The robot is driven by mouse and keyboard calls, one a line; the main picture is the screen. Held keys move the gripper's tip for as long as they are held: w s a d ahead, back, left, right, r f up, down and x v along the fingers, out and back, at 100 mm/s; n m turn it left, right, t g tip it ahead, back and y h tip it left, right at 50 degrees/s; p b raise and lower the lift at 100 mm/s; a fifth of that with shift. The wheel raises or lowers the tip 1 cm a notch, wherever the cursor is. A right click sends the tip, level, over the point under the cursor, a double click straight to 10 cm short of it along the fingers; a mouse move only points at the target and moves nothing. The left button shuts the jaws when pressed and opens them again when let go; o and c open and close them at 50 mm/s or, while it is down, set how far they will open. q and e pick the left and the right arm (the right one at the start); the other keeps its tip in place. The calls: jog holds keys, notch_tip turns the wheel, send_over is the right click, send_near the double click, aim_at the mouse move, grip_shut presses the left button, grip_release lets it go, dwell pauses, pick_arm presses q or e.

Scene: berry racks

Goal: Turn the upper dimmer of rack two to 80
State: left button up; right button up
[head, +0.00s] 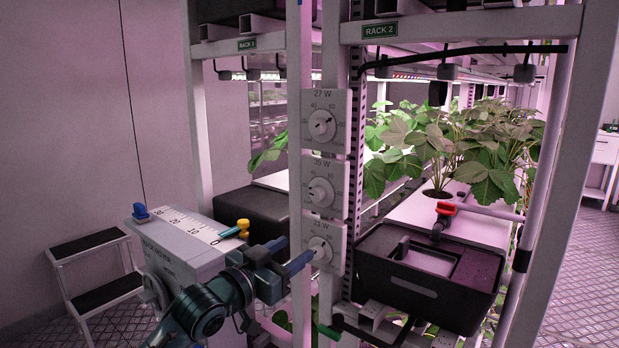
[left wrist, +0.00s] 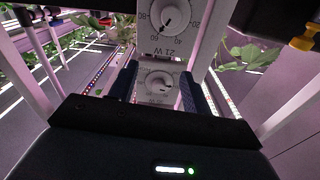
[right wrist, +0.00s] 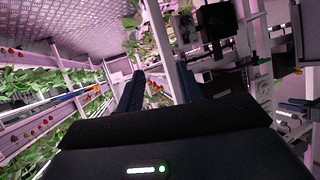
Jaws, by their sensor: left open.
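Three white dimmer panels run down the rack two post in the head view. My left gripper (head: 301,252) is open and appears in front of the lower dimmer in the head view. In the upside-down left wrist view, a dial (left wrist: 158,85) shows between its parted fingers, with no visible contact.
A black crate (head: 430,280) and a red valve (head: 446,208) are to the right. Plants (head: 450,150) fill the rack. A step stool (head: 95,270) stands at far left.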

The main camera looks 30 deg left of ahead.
pick_arm(q)
jog(key=s+a+r+m+t+h+b, duration=0.1)
jog(key=s+r+t+b, duration=0.1)
jog(key=r, duration=0.6)
jog(key=s+a+r+t+h+b, duration=0.1)
jog(key=s+r+t, duration=0.1)
jog(key=r, duration=0.6)
jog(key=p, duration=0.3)
send_near(315, 130)
jog(key=x, duration=0.7)
jog(key=shift+s+r, duration=0.1)
jog(key=shift+r, duration=0.05)
jog(key=shift+w+d+r, duration=0.1)
jog(key=shift+w+r, duration=0.05)
jog(key=shift+w, duration=0.55)
pick_arm(e)
jog(key=shift+w+a+f+y, duration=0.3)
jog(key=shift+w+a+f, duration=0.05)
jog(key=shift+a+f, duration=0.45)
pick_arm(q)
jog(key=shift+c, duration=0.2)
